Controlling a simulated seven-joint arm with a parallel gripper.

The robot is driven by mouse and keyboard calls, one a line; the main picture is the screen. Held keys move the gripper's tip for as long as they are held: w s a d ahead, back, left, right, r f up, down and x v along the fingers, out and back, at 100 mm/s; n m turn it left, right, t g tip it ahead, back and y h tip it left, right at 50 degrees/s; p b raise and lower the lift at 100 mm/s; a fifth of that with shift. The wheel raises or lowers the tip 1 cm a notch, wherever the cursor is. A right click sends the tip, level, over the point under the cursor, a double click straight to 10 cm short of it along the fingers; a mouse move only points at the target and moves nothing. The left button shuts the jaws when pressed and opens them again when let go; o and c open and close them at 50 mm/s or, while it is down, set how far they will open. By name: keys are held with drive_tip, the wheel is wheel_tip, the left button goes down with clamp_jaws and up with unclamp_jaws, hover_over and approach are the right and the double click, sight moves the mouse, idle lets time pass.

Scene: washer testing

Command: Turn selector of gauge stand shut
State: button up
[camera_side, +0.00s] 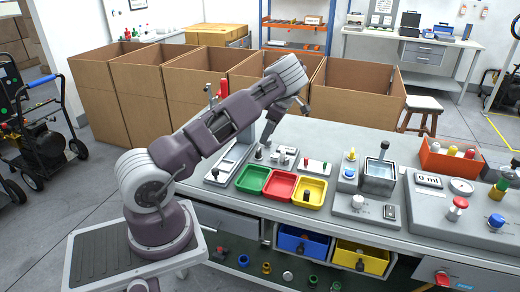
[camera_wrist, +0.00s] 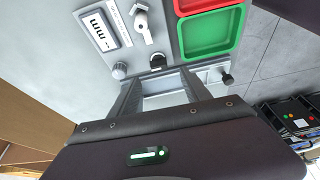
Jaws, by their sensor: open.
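The gauge stand (camera_side: 232,162) is a grey unit on the bench, left of the green tray, partly behind my arm in the side view. In the wrist view its panel (camera_wrist: 88,52) carries an "mm" display (camera_wrist: 102,30), a white lever-like part (camera_wrist: 142,24), a dark knob (camera_wrist: 157,61) and a grey round knob (camera_wrist: 120,70). I cannot tell for sure which of these is the selector. My gripper (camera_wrist: 160,80) is open and empty, its two fingers pointing at the panel's near edge by the dark knob. In the side view my gripper (camera_side: 266,140) is above the bench's back part.
Green (camera_side: 252,180), red (camera_side: 280,186) and yellow (camera_side: 310,193) trays stand in front of the gripper. A black knob (camera_wrist: 227,78) is right of the fingers in the wrist view. Cardboard boxes (camera_side: 357,90) stand behind the bench; other test units (camera_side: 368,206) fill its right.

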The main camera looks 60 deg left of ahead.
sight(259, 150)
drive_tip(key=x, duration=0.8)
drive_tip(key=shift+a+f, duration=0.2)
drive_tip(key=shift+a, duration=0.1)
clamp_jaws()
